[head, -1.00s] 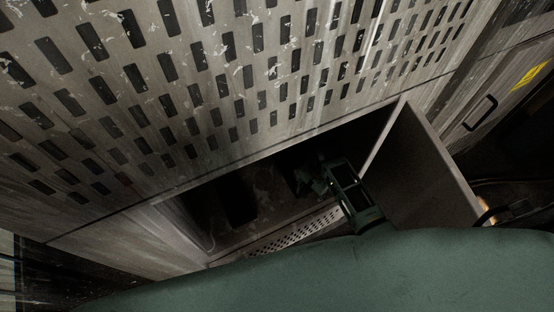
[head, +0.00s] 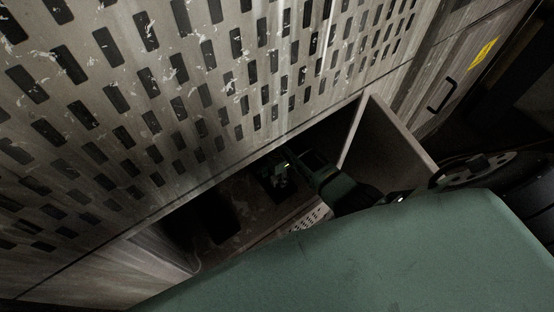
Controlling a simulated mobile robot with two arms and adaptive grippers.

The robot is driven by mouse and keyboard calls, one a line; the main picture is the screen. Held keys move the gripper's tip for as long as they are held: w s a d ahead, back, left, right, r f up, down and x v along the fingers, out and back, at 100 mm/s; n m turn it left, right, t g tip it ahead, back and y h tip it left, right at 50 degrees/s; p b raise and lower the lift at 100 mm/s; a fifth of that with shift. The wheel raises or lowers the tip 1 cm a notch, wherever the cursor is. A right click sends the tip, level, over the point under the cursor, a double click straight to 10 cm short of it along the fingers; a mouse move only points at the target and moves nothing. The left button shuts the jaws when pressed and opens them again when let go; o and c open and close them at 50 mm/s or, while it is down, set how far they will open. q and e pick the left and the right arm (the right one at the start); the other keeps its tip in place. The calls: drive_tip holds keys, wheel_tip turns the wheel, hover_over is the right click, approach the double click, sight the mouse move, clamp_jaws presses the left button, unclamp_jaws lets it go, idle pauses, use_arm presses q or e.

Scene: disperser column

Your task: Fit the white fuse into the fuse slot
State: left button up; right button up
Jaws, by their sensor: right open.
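My right gripper (head: 276,178) reaches into the dark opening of the cabinet, under the slotted panel. It is open, but the shadow hides its fingertips and anything between them. I cannot make out the white fuse or the fuse slot in this view. A tiny yellow-green light shows close to the gripper. My left gripper is not in view.
The slotted metal panel (head: 190,90) hangs over the dark compartment (head: 225,205). An open metal door (head: 388,140) stands right of my right arm. A dark handle (head: 441,96) and yellow label (head: 483,53) are on the neighbouring cabinet. My green body covers the lower right.

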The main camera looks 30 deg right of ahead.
drive_tip(key=shift+f, duration=0.4)
drive_tip(key=shift+c, duration=0.3)
clamp_jaws()
drive_tip(key=shift+r, duration=0.1)
drive_tip(key=shift+r, duration=0.6)
wheel_tip(320, 180, up, 5)
drive_tip(key=shift+r+p, duration=0.1)
drive_tip(key=shift+p, duration=0.45)
drive_tip(key=s+a, duration=1.1)
drive_tip(key=s, duration=0.3)
drive_tip(key=shift+s+r, duration=0.15)
drive_tip(key=shift+r, duration=0.1)
